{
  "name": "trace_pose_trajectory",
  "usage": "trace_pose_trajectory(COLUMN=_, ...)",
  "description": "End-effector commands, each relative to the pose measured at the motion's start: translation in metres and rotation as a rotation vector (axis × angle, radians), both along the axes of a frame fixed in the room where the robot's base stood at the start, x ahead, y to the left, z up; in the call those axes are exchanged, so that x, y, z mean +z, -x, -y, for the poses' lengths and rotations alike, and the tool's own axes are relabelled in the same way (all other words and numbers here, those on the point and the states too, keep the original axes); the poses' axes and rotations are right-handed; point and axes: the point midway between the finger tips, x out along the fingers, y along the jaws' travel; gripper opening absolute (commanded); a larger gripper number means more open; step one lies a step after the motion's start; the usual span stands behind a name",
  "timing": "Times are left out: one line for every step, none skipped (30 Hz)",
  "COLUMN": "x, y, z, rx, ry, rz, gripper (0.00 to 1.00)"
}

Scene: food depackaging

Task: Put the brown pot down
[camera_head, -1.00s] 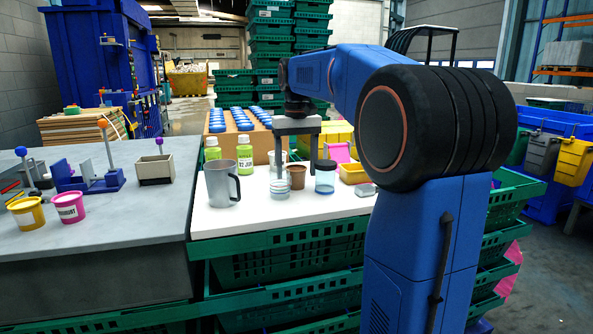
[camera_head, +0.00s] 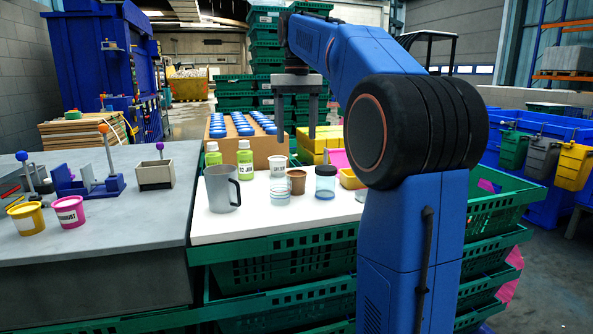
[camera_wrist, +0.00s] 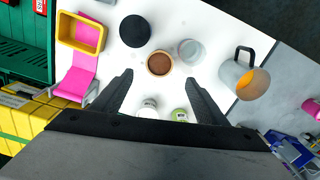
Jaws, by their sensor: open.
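The brown pot (camera_head: 297,182) stands upright on the white tabletop (camera_head: 250,222), between a clear glass and a dark-lidded jar. In the wrist view the brown pot (camera_wrist: 159,63) is seen from above, just beyond and between my fingertips. My gripper (camera_head: 298,132) is open and empty, raised above the table over the pot's area. Its two fingers also show in the wrist view (camera_wrist: 158,80), spread apart with nothing between them.
A grey counter (camera_head: 120,225) adjoins at left. White surface is clear in front.

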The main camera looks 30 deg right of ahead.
Motion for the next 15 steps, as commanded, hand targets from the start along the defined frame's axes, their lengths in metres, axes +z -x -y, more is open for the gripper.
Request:
trace_pose_trajectory(x=0.003, y=-0.001, z=0.000, rx=0.075, ry=0.000, rz=0.001, gripper=0.67)
trace_pose_trajectory(x=0.005, y=-0.001, z=0.000, rx=0.129, ry=0.000, rz=0.001, gripper=0.67)
trace_pose_trajectory(x=0.008, y=-0.001, z=0.001, rx=0.203, ry=0.000, rz=0.001, gripper=0.67)
trace_pose_trajectory(x=0.010, y=-0.001, z=0.001, rx=0.258, ry=0.000, rz=0.001, gripper=0.67)
trace_pose_trajectory(x=0.012, y=-0.001, z=0.001, rx=0.313, ry=0.000, rz=0.000, gripper=0.67)
trace_pose_trajectory(x=0.015, y=-0.001, z=0.001, rx=0.387, ry=0.000, rz=0.000, gripper=0.67)
trace_pose_trajectory(x=0.017, y=-0.001, z=0.001, rx=0.441, ry=0.000, rz=0.000, gripper=0.67)
trace_pose_trajectory(x=0.020, y=-0.001, z=0.001, rx=0.496, ry=0.001, rz=0.001, gripper=0.67)
trace_pose_trajectory(x=0.022, y=-0.001, z=0.001, rx=0.570, ry=0.001, rz=0.001, gripper=0.67)
trace_pose_trajectory(x=0.024, y=-0.001, z=0.001, rx=0.624, ry=0.000, rz=0.000, gripper=0.67)
trace_pose_trajectory(x=0.026, y=-0.001, z=0.001, rx=0.679, ry=0.000, rz=0.000, gripper=0.67)
trace_pose_trajectory(x=0.029, y=0.000, z=0.001, rx=0.748, ry=0.001, rz=0.001, gripper=0.67)
trace_pose_trajectory(x=0.031, y=0.000, z=0.001, rx=0.799, ry=0.001, rz=0.001, gripper=0.67)
trace_pose_trajectory(x=0.033, y=0.000, z=0.001, rx=0.846, ry=0.001, rz=0.001, gripper=0.67)
trace_pose_trajectory(x=0.035, y=0.000, z=0.001, rx=0.905, ry=0.001, rz=0.001, gripper=0.67)
